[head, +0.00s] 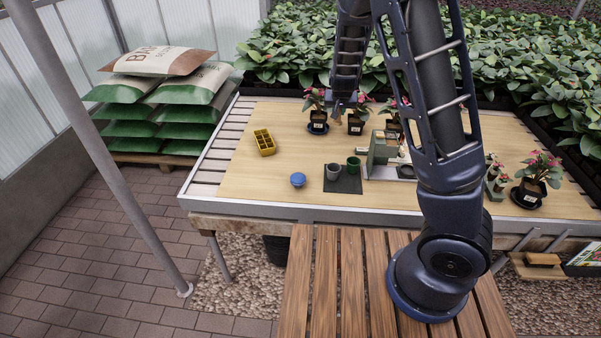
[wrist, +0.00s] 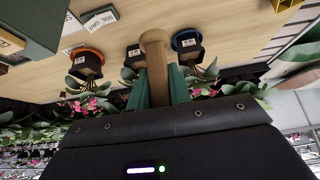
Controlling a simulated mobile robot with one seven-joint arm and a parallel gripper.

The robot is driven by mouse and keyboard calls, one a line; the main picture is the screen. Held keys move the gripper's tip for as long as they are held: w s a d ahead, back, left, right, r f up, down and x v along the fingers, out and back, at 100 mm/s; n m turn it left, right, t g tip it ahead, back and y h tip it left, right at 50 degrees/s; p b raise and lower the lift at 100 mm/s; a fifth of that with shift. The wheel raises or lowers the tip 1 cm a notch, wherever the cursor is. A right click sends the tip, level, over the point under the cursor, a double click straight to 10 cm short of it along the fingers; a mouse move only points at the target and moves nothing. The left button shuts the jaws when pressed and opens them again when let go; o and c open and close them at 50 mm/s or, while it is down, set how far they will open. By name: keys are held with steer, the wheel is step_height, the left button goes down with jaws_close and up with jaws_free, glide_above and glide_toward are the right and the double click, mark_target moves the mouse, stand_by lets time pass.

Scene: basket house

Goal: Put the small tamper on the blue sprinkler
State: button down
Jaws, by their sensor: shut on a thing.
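The small tamper (wrist: 155,48) is a round-ended wooden piece in the wrist view. My gripper (wrist: 157,86) is shut on it, with a green finger on each side. In the head view my gripper (head: 343,106) is over the back of the table, close to the potted plants; the tamper is too small to make out there. The blue sprinkler, which I take to be the small round blue thing (head: 298,180), sits at the table's front left, well apart from my gripper. It does not show in the wrist view.
A yellow compartment tray (head: 265,142) stands at the left of the table (head: 245,185). A dark mat (head: 343,186) with a grey cup (head: 333,172) and a green cup (head: 353,164) lies right of the blue thing. A green machine (head: 381,150) and flowering pots (head: 356,125) stand nearby.

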steer(key=s+a+r, duration=0.3)
steer(key=s+a, duration=0.4)
steer(key=s, duration=0.1)
steer(key=s+a+r, duration=0.3)
steer(key=s+a, duration=0.4)
steer(key=s, duration=0.2)
glide_above(298, 176)
steer(key=shift+f, duration=9.7)
steer(key=shift+f, duration=0.1)
steer(key=c, duration=1.3)
jaws_free()
steer(key=v, duration=1.2)
